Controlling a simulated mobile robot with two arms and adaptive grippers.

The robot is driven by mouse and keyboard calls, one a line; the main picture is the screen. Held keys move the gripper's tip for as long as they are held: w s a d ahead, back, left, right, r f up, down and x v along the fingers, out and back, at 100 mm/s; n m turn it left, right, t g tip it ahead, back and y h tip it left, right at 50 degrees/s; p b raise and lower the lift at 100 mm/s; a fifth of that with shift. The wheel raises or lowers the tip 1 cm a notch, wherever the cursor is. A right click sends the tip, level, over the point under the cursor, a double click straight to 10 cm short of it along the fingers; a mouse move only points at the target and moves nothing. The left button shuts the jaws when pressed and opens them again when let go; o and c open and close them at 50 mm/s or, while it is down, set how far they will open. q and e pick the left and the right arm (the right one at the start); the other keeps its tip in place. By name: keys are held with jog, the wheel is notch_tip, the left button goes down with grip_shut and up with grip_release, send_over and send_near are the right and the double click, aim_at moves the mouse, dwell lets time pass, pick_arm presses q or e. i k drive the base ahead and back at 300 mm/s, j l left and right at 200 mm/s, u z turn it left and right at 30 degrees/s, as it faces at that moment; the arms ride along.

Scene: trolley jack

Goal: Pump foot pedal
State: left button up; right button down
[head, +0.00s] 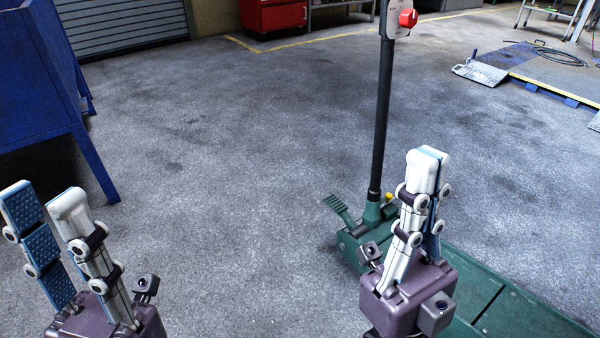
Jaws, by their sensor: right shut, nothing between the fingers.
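The trolley jack has a low green body (490,290) on the floor at the lower right. Its ridged green foot pedal (340,209) sticks out to the left near the base of a tall black handle (383,110). My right gripper (427,160) points up in front of the jack and hides part of its body. It is shut and empty, to the right of the pedal and apart from it in the picture. My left gripper (45,198) is at the lower left, open and empty, well away from the pedal.
A red knob (408,18) sits at the handle's top. A blue bench (40,85) stands at the left. A red cabinet (273,16) and grey shutter (120,22) are at the back. A blue-edged platform (560,70) lies upper right. The floor left of the pedal is clear.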

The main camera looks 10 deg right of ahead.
aim_at(339, 206)
jog(key=i+j, duration=0.2)
jog(key=i, duration=0.25)
jog(key=i+j+u, duration=0.1)
jog(key=i, duration=0.4)
jog(key=j, duration=0.1)
